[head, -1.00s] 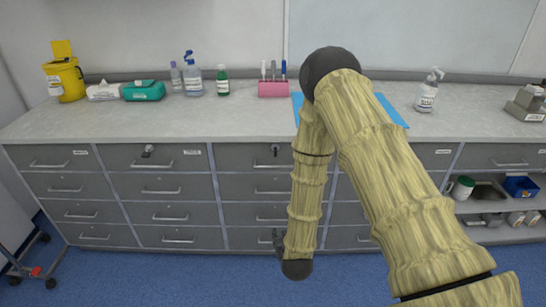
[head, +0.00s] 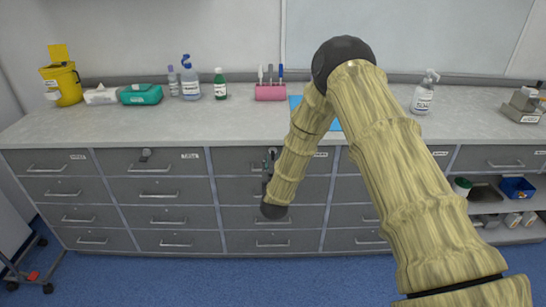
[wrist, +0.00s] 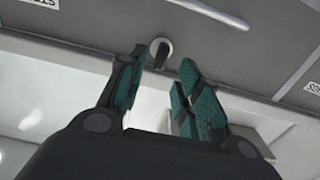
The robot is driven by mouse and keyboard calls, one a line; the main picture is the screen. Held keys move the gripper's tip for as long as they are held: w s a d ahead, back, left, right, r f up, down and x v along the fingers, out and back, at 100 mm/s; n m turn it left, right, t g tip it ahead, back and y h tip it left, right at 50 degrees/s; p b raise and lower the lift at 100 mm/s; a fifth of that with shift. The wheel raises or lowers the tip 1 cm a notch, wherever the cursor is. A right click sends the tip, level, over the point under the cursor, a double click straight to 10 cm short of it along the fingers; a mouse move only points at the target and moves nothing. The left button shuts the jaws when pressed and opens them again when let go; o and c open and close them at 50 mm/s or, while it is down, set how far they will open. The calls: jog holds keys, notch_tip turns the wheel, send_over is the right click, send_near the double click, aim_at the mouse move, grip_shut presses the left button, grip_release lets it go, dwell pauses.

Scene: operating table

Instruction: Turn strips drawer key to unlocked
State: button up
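The strips drawer (head: 252,169) is the top drawer of the third column in the head view. Its lock key (head: 272,152) sits on the upper front, partly hard to make out beside my gripper (head: 268,168). In the wrist view the key (wrist: 163,53) is a dark tab on a round silver lock. My gripper (wrist: 163,58) is open there, its teal-padded fingers apart, with the tips just below the key in the picture, one to each side. I cannot tell whether they touch it. A label starting "STR" (wrist: 42,3) shows upside down at the left.
Another lock (head: 145,155) is on the top drawer of the second column. Drawer handles (head: 150,169) stick out along the cabinet. The worktop (head: 150,125) above holds bottles, a pink pen holder (head: 270,93) and a blue sheet (head: 296,112).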

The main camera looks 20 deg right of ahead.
aim_at(273, 156)
jog(key=shift+x, duration=1.75)
grip_shut()
